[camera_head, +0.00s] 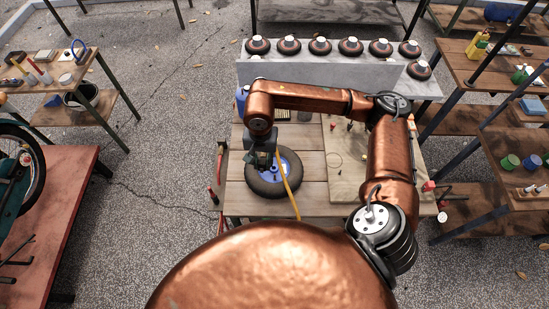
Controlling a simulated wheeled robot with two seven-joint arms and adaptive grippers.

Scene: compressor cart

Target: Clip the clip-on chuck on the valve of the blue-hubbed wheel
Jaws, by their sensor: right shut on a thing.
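The blue-hubbed wheel (262,189) lies flat on the wooden cart top, with a dark tyre around a blue hub. My right gripper (262,164) comes down from above over the left part of the wheel and hides part of the hub. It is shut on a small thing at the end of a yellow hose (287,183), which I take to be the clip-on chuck. The chuck itself and the valve are too small or hidden to make out, so I cannot tell whether they touch. My left gripper is out of view.
A board (344,186) with small parts lies on the cart's right side. A grey shelf (310,73) behind carries several small wheels. Side tables stand left (60,76) and right. My right arm arches over the cart.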

